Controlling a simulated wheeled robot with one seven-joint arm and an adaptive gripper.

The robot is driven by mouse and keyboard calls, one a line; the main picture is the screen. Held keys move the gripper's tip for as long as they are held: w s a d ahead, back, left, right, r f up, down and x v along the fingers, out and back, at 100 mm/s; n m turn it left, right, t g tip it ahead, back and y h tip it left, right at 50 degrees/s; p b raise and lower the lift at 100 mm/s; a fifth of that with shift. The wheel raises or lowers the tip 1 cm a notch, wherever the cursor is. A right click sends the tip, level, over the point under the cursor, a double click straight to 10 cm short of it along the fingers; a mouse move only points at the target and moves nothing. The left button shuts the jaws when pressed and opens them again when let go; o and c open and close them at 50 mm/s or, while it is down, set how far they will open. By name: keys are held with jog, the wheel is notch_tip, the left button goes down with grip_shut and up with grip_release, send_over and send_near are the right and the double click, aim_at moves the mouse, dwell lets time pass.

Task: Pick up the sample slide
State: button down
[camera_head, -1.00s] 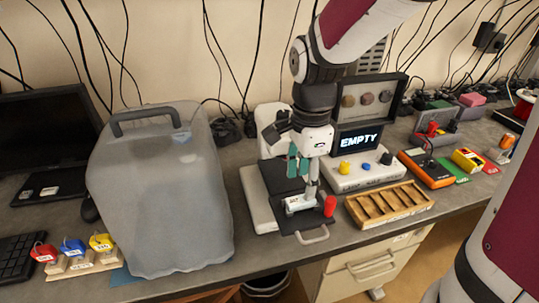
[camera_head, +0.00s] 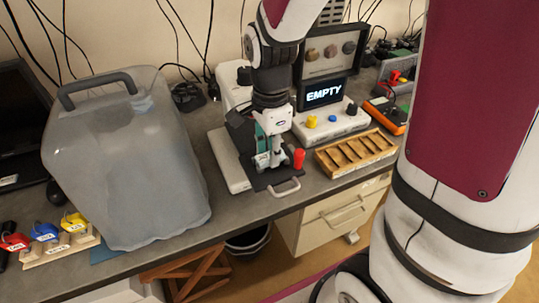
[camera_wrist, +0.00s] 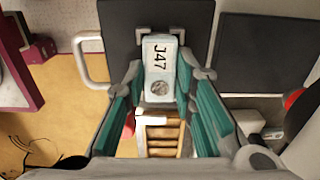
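The sample slide (camera_wrist: 158,55), a pale piece marked "J47" with a round silver spot, is in the middle of the wrist view. It lies over a black tray (camera_wrist: 115,18) with a looped handle at the left. My gripper (camera_wrist: 160,68) has one teal finger on each side of the slide, with the tips close to its edges. I cannot tell whether they press on it. In the head view my gripper (camera_head: 268,160) is low over the black tray (camera_head: 265,182), and the slide is mostly hidden there.
Several coloured tags (camera_head: 45,232) sit at the far left.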

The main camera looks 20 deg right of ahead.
jog(key=shift+r, duration=0.1)
notch_tip(320, 180, up, 4)
jog(key=shift+f, duration=0.15)
jog(key=s+a+r+p, duration=0.1)
jog(key=s+p, duration=0.9)
jog(key=s, duration=0.6)
jog(key=shift+a, duration=0.35)
